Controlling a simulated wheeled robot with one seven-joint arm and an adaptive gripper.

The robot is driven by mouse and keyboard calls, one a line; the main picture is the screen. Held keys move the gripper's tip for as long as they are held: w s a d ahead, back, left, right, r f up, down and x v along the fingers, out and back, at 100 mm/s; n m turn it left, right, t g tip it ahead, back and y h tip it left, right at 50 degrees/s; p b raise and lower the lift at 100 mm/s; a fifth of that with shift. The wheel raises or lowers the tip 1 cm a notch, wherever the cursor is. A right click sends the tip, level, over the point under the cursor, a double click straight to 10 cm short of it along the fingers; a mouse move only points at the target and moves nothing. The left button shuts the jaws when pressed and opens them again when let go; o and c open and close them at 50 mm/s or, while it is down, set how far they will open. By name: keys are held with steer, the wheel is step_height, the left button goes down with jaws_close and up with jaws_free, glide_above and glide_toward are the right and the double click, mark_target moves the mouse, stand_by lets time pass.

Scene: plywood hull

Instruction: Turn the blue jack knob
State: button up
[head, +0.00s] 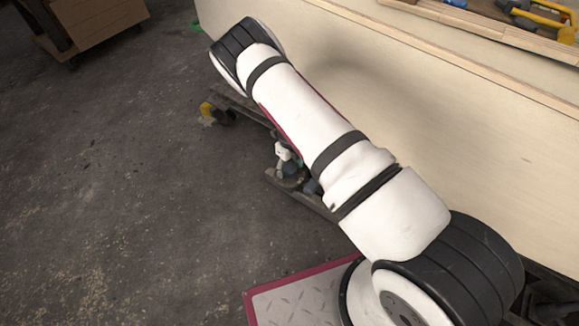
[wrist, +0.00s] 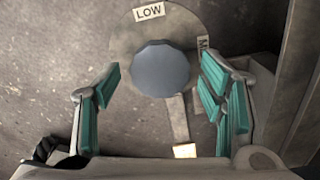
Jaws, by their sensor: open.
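The blue jack knob (wrist: 160,70) shows in the wrist view as a faceted grey-blue disc, upper middle. It sits over a round brownish plate (wrist: 128,42) with a "LOW" label (wrist: 149,11) above it and a second, partly hidden label starting with "M" (wrist: 203,46) to its right. My gripper (wrist: 160,85) is open, with green-padded fingers on the left and right of the knob. Neither finger visibly touches it. In the head view the knob cannot be made out, and my gripper is hidden behind my arm.
A pale plywood wall (head: 440,130) runs along the right in the head view, with a tray of tools (head: 500,22) on top. Dark metal parts (head: 290,175) lie low beside it. Open concrete floor (head: 120,180) is on the left, with a cardboard box (head: 100,28) at the back.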

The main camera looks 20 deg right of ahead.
steer(key=c, duration=1.2)
steer(key=shift+o, duration=0.2)
steer(key=shift+n, duration=0.3)
steer(key=n, duration=0.4)
steer(key=shift+n, duration=0.3)
steer(key=n, duration=0.3)
steer(key=shift+n, duration=0.4)
steer(key=n, duration=0.4)
steer(key=shift+n+b, duration=0.4)
steer(key=shift+n, duration=2)
